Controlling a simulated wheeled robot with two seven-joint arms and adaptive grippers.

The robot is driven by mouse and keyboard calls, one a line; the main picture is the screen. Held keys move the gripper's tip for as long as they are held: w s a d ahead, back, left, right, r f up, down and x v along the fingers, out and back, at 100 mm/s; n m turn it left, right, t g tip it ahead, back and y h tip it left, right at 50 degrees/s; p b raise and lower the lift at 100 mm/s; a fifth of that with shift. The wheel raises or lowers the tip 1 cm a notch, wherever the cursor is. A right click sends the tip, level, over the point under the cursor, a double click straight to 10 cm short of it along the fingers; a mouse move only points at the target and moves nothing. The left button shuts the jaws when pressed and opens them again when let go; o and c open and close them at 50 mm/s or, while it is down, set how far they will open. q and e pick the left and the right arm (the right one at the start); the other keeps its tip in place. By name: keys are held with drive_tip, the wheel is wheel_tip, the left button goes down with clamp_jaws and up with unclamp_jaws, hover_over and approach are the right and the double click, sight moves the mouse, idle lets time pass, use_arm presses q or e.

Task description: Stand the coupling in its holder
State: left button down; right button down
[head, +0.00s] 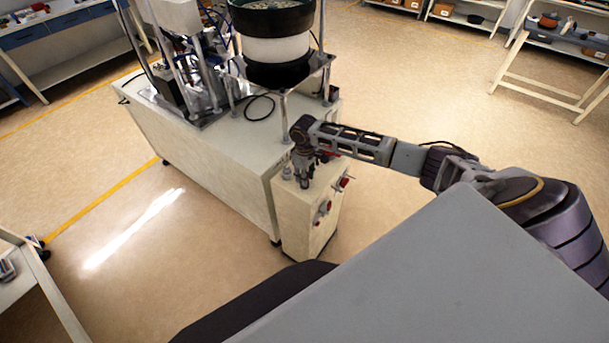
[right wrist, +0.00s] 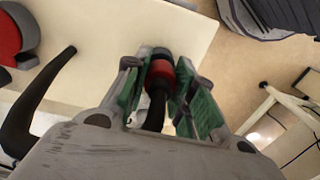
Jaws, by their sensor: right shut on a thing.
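My right gripper (head: 304,183) is over the top of the small beige cabinet at the end of the machine. In the right wrist view its two green-padded fingers (right wrist: 160,92) are shut on the coupling (right wrist: 161,71), a part with a red band, a dark end and a black stem. In the head view the coupling cannot be made out clearly among the fingers. A small grey fitting (head: 286,167) stands on the cabinet top just left of the gripper; I cannot tell whether it is the holder. My left gripper is out of view.
The long machine bench (head: 205,165) carries a bowl feeder (head: 277,50) behind the gripper. A red part (right wrist: 8,42) and a black curved lever (right wrist: 35,100) show in the wrist view. Open floor lies right.

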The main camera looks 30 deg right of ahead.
drive_tip(key=shift+f, duration=0.35)
idle(0.5)
drive_tip(key=c, duration=1.1)
unclamp_jaws()
drive_tip(key=shift+o, duration=1)
drive_tip(key=shift+r, duration=0.1)
drive_tip(key=shift+r+p, duration=1.25)
drive_tip(key=shift+r, duration=2.25)
